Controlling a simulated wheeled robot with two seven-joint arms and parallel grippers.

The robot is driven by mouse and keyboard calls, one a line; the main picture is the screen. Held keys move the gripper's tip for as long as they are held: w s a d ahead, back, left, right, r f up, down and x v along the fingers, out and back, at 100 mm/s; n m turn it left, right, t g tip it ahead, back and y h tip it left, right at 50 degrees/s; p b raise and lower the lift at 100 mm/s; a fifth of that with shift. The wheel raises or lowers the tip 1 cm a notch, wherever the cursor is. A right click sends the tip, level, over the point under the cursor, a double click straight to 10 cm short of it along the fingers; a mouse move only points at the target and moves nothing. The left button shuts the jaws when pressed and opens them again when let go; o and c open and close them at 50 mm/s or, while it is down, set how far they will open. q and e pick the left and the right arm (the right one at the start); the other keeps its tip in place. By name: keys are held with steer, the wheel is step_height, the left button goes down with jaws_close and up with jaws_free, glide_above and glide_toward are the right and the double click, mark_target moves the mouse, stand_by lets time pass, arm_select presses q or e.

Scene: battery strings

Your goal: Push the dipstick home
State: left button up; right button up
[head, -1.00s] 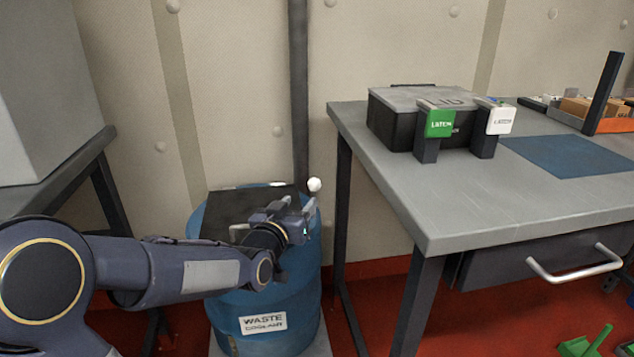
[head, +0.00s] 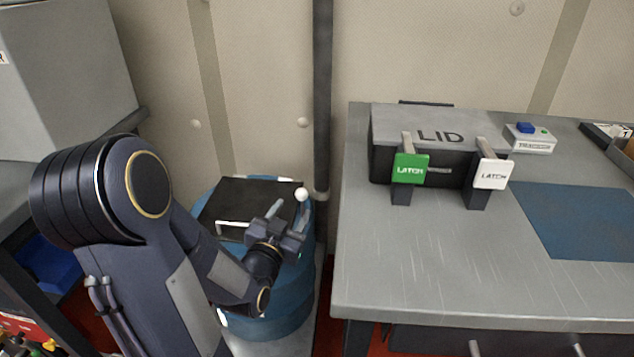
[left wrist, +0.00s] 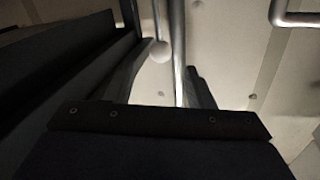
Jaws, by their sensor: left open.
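The dipstick shows only as a white ball knob (head: 302,194) above the back right of the blue waste coolant drum (head: 290,318); its stem is hidden or too thin to make out. My left gripper (head: 289,211) is over the drum, open, with its fingers pointing up and away and their tips close to the knob. In the left wrist view the knob (left wrist: 160,50) appears between the two fingers, nearer the left one. I cannot tell whether a finger touches it. My right gripper is not in view.
A black lid (head: 252,195) with a pale handle covers part of the drum top. A dark vertical pipe (head: 322,90) stands behind it. To the right is a grey bench (head: 400,270) with a latched LID box (head: 440,125). A grey cabinet (head: 65,75) is at left.

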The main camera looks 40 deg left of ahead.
mark_target(300, 198)
arm_select(q)
steer(key=x, duration=0.7)
steer(key=shift+w, duration=0.35)
jaws_close()
steer(key=shift+f, duration=0.15)
